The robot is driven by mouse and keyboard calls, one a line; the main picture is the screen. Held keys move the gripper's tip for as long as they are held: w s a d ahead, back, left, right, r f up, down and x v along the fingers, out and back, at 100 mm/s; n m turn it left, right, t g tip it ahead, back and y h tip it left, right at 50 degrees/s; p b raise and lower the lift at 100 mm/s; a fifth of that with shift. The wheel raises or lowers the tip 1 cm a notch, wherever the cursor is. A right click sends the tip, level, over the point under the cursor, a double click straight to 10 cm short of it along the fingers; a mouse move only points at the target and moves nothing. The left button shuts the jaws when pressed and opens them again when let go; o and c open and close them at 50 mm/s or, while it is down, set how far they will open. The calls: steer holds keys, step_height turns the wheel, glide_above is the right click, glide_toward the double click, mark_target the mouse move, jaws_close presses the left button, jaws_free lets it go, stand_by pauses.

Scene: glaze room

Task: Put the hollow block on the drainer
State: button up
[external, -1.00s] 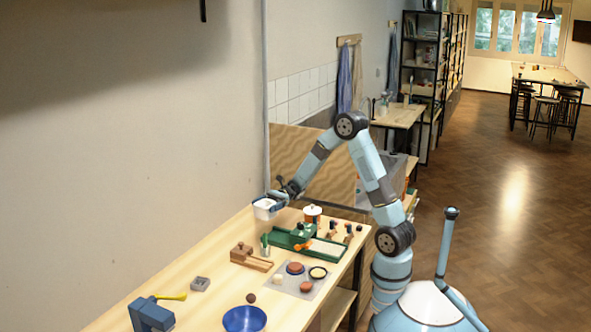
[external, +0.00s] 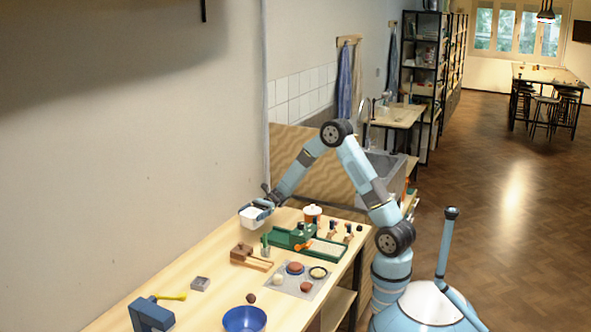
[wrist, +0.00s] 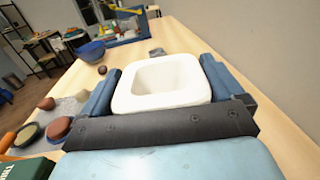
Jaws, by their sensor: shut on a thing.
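A white hollow block (external: 252,219), square with rounded corners and a wide cavity on top, is in my gripper (external: 262,206). In the wrist view, the two blue fingers of my gripper (wrist: 161,72) press on opposite sides of the hollow block (wrist: 160,98), which is upright. It is over the back part of the wooden bench, near the wall; the gap to the bench top is hard to judge. I cannot tell for sure which thing is the drainer.
Bench beside the wall is clear.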

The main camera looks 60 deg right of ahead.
mark_target(240, 223)
steer(key=w+f, duration=0.4)
steer(key=w+a+f, duration=0.1)
steer(key=w, duration=0.1)
steer(key=shift+f, duration=0.4)
steer(key=shift+w+a+f, duration=0.1)
steer(key=shift+w+f, duration=0.2)
steer(key=shift+f, duration=0.45)
steer(key=shift+w+a+f, duration=0.1)
steer(key=shift+w+f, duration=0.2)
steer(key=shift+f, duration=0.9)
steer(key=shift+f, duration=0.15)
steer(key=o, duration=1)
